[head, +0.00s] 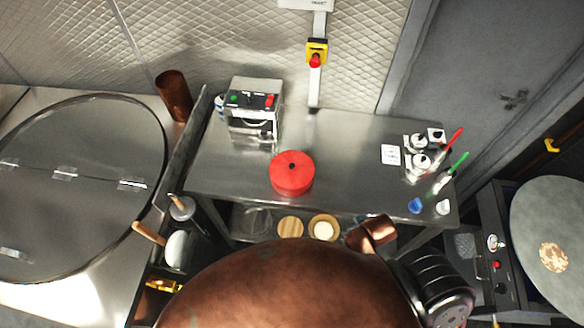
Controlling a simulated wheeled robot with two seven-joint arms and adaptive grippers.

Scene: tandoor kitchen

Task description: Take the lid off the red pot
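The red pot (291,180) stands upright on the steel table, left of the table's middle and near its front edge. Its round red lid (293,167) is on top, with a small dark knob in the centre. The lid covers the pot, so the inside is hidden. Neither of my grippers is in view, and nothing touches the pot or lid.
A steel machine (254,110) with coloured buttons stands behind and left of the pot. Small containers and red- and green-handled tools (453,165) crowd the right end. The steel table (345,175) is clear just right of the pot. Round wooden items (290,227) lie below.

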